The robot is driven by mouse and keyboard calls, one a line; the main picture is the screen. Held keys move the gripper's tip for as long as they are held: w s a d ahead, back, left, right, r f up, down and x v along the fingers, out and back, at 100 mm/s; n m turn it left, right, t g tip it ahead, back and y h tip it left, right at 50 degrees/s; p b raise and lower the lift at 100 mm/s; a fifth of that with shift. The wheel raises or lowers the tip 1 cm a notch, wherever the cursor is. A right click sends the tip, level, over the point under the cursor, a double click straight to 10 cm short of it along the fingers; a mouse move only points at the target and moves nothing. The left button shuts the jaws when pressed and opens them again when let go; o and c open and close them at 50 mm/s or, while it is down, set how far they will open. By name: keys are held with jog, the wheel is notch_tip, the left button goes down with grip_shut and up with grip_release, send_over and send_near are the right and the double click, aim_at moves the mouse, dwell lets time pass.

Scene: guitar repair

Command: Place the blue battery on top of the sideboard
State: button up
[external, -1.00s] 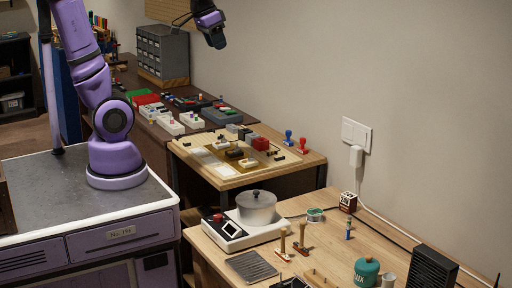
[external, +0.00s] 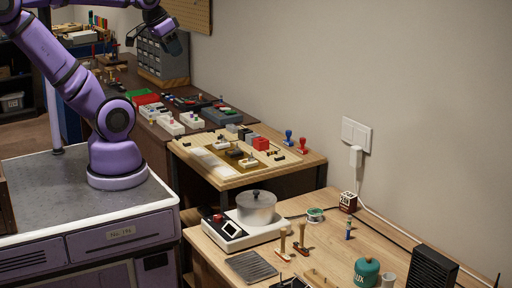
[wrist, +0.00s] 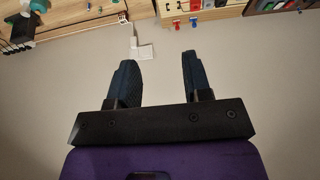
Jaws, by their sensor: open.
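A small upright cylinder (external: 348,229), blue with a greenish part, stands on the front wooden table near the wall; it may be the blue battery, but it is too small to be sure. The long dark brown surface (external: 127,77) at the back left looks like the sideboard. My gripper (external: 177,45) is high in the air above its back part, in front of the grey drawer unit. In the wrist view my gripper (wrist: 158,60) is open, with nothing between its two dark fingers.
The grey drawer unit (external: 163,52) and several small devices crowd the brown surface. A middle table (external: 236,182) holds small parts and two stamps. The front table (external: 318,205) carries a scale with a pot (external: 256,207), a teal canister (external: 367,271) and a black box (external: 432,270).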

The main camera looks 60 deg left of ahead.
jog(key=w+d+f+n+g, duration=0.1)
jog(key=w+d, duration=0.4)
jog(key=w, duration=0.6)
jog(key=w+d+f+g, duration=0.1)
jog(key=w+d, duration=0.4)
jog(key=w, duration=0.7)
jog(key=w+d+f+n+g, duration=0.1)
jog(key=w+d+f+g, duration=0.1)
jog(key=w+d+f, duration=1.05)
jog(key=d+f, duration=0.4)
jog(key=f, duration=0.4)
jog(key=w+d+f+n, duration=0.1)
jog(key=d+f, duration=0.5)
jog(key=f, duration=0.4)
jog(key=w+d+f+n+g, duration=0.1)
jog(key=d+f, duration=0.5)
jog(key=f, duration=0.4)
jog(key=shift+d, duration=0.25)
send_over(347, 239)
jog(key=w, duration=0.1)
jog(key=f, duration=0.5)
jog(key=shift+a, duration=0.3)
jog(key=shift+s+f, duration=0.2)
jog(key=shift+f, duration=2.3)
grip_shut()
